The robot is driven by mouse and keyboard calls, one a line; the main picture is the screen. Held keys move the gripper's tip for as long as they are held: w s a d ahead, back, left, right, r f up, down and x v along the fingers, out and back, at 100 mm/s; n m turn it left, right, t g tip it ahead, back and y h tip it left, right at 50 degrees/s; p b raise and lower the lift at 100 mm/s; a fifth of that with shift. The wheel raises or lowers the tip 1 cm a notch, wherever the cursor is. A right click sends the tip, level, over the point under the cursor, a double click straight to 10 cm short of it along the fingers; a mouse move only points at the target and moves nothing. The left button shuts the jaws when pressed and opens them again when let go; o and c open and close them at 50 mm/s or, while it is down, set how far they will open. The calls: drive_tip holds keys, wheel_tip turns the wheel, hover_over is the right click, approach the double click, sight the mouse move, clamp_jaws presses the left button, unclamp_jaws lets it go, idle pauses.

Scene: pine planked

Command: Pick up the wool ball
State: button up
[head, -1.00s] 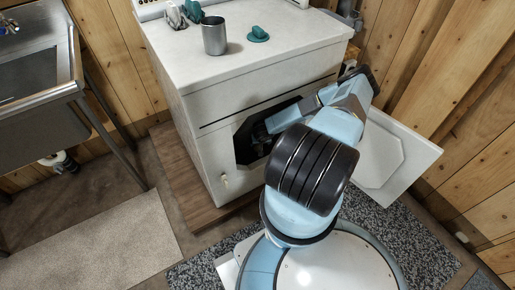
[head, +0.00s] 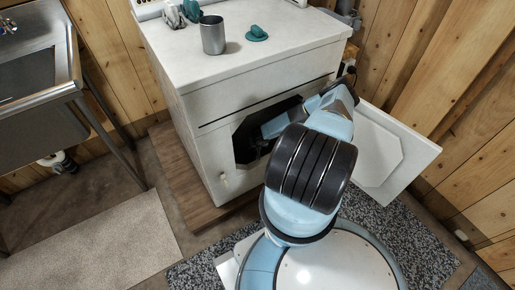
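I do not see the wool ball in the head view. A white front-loading machine (head: 215,165) stands ahead with its front door (head: 400,160) swung open to the right. My arm reaches through the dark opening in its front. My gripper (head: 257,141) is inside the opening, dark and partly hidden by the machine's shadow and my own arm. I cannot tell whether its fingers are open or shut, or whether they hold anything. The inside of the machine is too dark to make out.
A metal cup (head: 213,36) and a teal item (head: 256,33) stand on the machine's top. A steel sink (head: 38,75) is at left. A beige mat (head: 95,240) lies on the floor at lower left, with room around it. A plank wall closes the right side.

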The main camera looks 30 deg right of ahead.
drive_tip(key=shift+c, duration=0.3)
drive_tip(key=c, duration=1.1)
